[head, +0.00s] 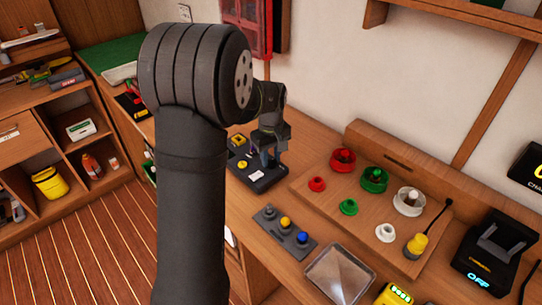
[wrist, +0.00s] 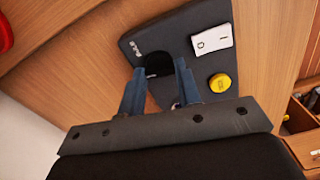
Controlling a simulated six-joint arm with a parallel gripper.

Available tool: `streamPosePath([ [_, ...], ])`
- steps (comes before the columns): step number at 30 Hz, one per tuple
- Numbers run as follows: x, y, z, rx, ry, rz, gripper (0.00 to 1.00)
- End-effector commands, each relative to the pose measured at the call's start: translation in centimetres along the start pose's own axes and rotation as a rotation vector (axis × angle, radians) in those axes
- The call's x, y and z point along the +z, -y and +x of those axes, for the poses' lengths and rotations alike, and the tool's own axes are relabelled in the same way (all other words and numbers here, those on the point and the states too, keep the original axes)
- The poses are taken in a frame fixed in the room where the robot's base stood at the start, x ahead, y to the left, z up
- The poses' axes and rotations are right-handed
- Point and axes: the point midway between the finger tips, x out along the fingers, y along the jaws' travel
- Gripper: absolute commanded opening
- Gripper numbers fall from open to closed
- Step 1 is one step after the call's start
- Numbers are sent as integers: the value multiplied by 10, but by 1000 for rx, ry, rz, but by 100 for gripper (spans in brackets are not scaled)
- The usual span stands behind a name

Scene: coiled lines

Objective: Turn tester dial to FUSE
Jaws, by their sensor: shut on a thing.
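The tester is a dark panel on the bench, seen beyond my arm in the head view (head: 268,185) and below the jaws in the wrist view (wrist: 185,45). It has a white rocker switch (wrist: 212,40) and a round yellow knob (wrist: 220,83). My gripper (wrist: 160,68) has its two blue-grey fingers at the dark round dial (wrist: 157,62), with the jaws shut on it. The fingers hide part of the dial, and its pointer cannot be read. Small light lettering on the panel is too small to read. In the head view my gripper (head: 268,158) is over the tester.
A grey strip with coloured knobs (head: 285,234) lies in front of the tester. To the right is a wooden board with red, green and white pieces (head: 375,185). A clear tray (head: 340,275) and a black charger (head: 495,250) stand further right.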

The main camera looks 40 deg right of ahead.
Motion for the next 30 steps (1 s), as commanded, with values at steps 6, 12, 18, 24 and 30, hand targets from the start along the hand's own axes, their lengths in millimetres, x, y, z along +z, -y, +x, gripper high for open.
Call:
streamPosePath([
  [6,0,0,-1,1,-1,-111,8],
  [12,0,0,-1,1,-1,-165,8],
  [18,0,0,-1,1,-2,-181,8],
  [24,0,0,-1,1,-1,-182,8],
  [30,0,0,-1,1,-1,-182,48],
])
